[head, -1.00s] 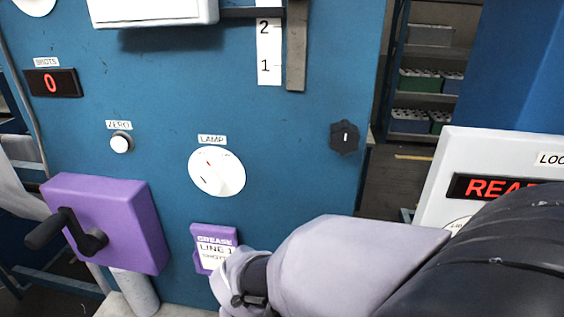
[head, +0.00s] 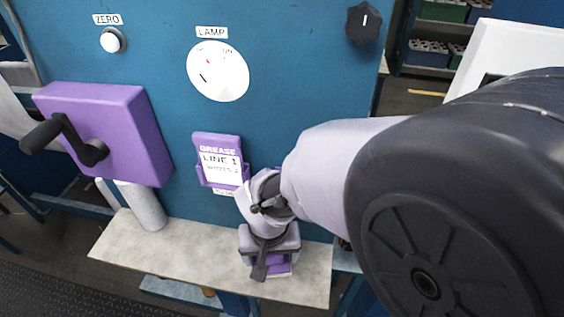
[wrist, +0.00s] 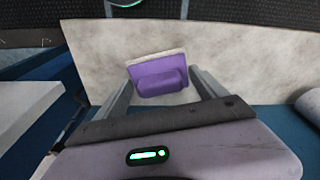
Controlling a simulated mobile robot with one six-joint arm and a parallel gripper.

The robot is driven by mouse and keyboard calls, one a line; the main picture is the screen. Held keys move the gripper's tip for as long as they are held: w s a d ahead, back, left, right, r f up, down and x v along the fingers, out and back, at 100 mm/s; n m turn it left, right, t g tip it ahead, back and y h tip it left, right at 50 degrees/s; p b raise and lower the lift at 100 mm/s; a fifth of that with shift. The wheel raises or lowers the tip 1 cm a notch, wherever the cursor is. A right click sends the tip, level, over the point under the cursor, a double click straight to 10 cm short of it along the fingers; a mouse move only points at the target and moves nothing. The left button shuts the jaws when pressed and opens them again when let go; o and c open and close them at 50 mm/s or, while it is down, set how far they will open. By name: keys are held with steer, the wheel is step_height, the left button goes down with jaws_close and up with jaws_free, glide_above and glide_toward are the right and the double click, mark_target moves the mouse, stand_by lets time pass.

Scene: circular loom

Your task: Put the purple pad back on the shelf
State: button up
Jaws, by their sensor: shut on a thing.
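The purple pad (wrist: 160,76), with a pale layer along one edge, sits between the two fingers of my gripper (wrist: 161,88) in the wrist view. My gripper is shut on it. In the head view my gripper (head: 268,258) points down over the right part of the pale stone-like shelf (head: 200,250). Only a bit of the purple pad (head: 279,268) shows there, behind and below the fingers. The shelf also fills much of the wrist view (wrist: 250,60) behind the pad. I cannot tell whether the pad touches the shelf.
A purple box with a black crank (head: 115,130) and a grey cylinder (head: 143,205) stand at the left. A purple holder with a grease card (head: 218,162) is on the blue panel (head: 290,70), just left of my arm. The shelf's middle is clear.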

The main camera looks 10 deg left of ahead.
mark_target(272, 270)
steer(key=shift+f+b, duration=0.35)
steer(key=shift+f, duration=0.05)
steer(key=o, duration=1.1)
steer(key=shift+r, duration=0.1)
steer(key=r+p, duration=0.2)
steer(key=r, duration=0.3)
steer(key=s+r+p, duration=0.1)
steer(key=r+p, duration=0.1)
steer(key=r, duration=0.4)
steer(key=s+r+p, duration=0.1)
steer(key=r, duration=0.5)
steer(key=shift+d+p, duration=0.25)
steer(key=shift+p, duration=0.15)
